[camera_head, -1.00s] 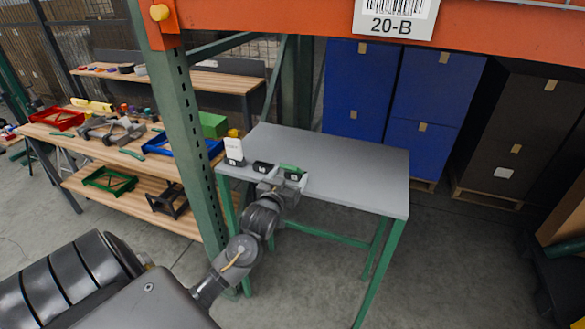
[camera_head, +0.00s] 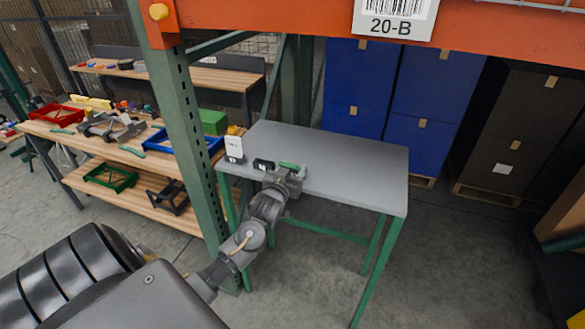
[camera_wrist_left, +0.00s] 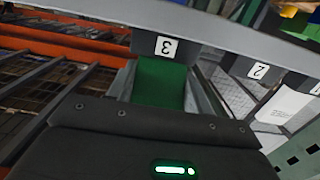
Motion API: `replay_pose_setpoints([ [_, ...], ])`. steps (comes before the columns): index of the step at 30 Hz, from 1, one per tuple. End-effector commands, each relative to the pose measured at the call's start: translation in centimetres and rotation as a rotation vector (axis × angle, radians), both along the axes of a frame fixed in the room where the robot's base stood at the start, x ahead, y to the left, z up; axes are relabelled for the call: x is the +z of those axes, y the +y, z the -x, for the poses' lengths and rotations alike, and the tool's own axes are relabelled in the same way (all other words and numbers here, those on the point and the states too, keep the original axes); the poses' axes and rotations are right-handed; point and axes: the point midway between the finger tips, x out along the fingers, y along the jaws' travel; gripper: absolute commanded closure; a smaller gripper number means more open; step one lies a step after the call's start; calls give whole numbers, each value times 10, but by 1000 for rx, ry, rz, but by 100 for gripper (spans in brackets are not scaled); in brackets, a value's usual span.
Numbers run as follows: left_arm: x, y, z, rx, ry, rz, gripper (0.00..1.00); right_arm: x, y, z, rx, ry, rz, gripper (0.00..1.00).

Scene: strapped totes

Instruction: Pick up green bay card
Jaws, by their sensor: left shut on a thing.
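The green bay card (camera_head: 291,165) shows as a small green strip at the front left of the grey table, by the black holder marked 3. In the left wrist view the green card (camera_wrist_left: 160,82) lies between my fingers, with holder 3 (camera_wrist_left: 150,44) right beyond it. My left gripper (camera_head: 290,174) is shut on the card. From these views I cannot tell if the card is still seated in its holder. A white card (camera_head: 234,146) stands upright in holder 1 (camera_head: 234,159). Holder 2 (camera_head: 263,164) is between them. My right gripper is not in view.
The grey table (camera_head: 350,165) is bare right of the holders. An orange beam (camera_head: 260,15) and a green rack post (camera_head: 185,110) stand close in front. A wooden bench (camera_head: 105,150) with trays is at the left; blue boxes (camera_head: 420,95) stand behind.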

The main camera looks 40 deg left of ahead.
Motion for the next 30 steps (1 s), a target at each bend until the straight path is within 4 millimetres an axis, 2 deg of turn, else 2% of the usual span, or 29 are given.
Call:
replay_pose_setpoints([
  [8, 6, 0, -1, 0, -3, 0, 72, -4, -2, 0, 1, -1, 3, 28],
  [13, 29, 0, -1, 0, -8, -2, 72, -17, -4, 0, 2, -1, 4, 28],
  [21, 91, 0, 51, -1, -7, -4, 72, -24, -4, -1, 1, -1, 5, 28],
  [27, 111, -1, 99, -1, -2, -5, 72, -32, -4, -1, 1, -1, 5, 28],
  [30, 119, -1, 116, -1, 1, -6, 72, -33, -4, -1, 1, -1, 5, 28],
])
